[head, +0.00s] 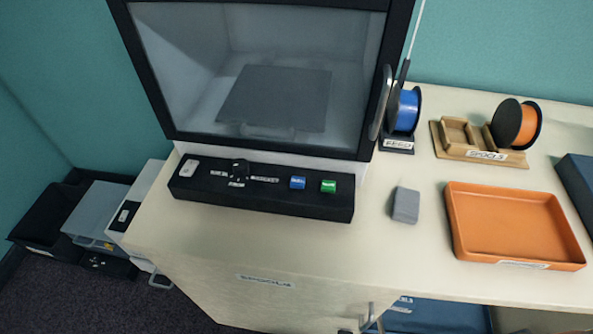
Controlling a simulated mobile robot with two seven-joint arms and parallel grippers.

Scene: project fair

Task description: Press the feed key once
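A black control panel (225,199) lies along the front of the machine (250,150) on the table. Near its right end are a blue key (297,183) and a green key (328,187), side by side. Both carry small pale lettering that is too small to read, so I cannot tell which is the feed key. A black dial (239,168) with labels beside it is left of them, and a whitish switch (189,167) is at the left end. Neither of my grippers is in view.
Right of the panel are a grey block (405,205) and an orange tray (560,264). Behind stand a blue spool (408,111) and an orange spool (528,125) by a wooden holder (478,153). The machine's door is closed. The tabletop before the panel is clear.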

